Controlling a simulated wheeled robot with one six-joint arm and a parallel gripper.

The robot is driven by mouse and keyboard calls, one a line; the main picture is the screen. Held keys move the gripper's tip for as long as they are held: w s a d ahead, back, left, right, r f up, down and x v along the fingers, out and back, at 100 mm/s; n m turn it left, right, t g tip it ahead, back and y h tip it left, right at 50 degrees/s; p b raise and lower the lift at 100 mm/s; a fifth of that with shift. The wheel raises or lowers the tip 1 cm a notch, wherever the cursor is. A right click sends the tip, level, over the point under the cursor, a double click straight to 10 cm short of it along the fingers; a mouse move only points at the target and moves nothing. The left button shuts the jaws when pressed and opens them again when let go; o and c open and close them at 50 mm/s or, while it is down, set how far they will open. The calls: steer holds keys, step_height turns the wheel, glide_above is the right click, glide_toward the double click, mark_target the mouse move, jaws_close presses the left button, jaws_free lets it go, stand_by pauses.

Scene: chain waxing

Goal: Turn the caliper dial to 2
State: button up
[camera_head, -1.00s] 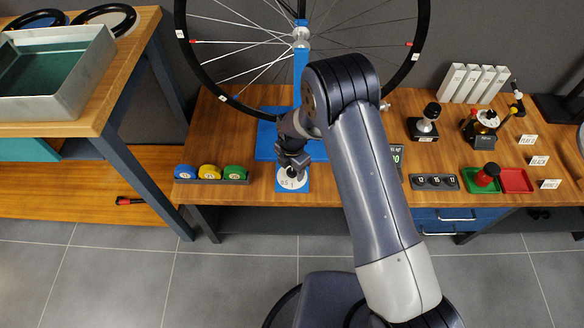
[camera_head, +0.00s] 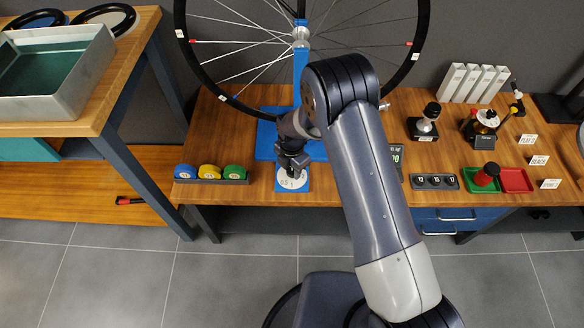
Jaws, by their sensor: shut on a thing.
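The caliper dial (camera_head: 292,182) is a white round face with dark figures on a blue base (camera_head: 306,187), at the front edge of the bench below the wheel. Of its figures I can make out a 1 near the front and what looks like a 5 to its left; the rest are small or covered. My gripper (camera_head: 292,171) points down over the dial's middle and is shut on the dial's knob, which the fingers mostly hide.
A bicycle wheel (camera_head: 233,98) stands in a blue stand (camera_head: 301,75) behind the dial. Blue, yellow and green round pieces (camera_head: 209,172) sit in a rack to the left. A dark block (camera_head: 435,181) marked 12, 15, 17 and green and red trays (camera_head: 515,181) lie to the right.

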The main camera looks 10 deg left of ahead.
steer(key=m+b, duration=0.3)
steer(key=shift+f, duration=0.15)
steer(key=m+b, duration=0.3)
steer(key=m, duration=0.2)
steer(key=shift+m, duration=0.3)
steer(key=m+b, duration=0.1)
steer(key=m, duration=0.3)
steer(key=shift+m+b, duration=0.75)
steer(key=shift+m, duration=1.75)
steer(key=o, duration=1)
steer(key=shift+r, duration=0.2)
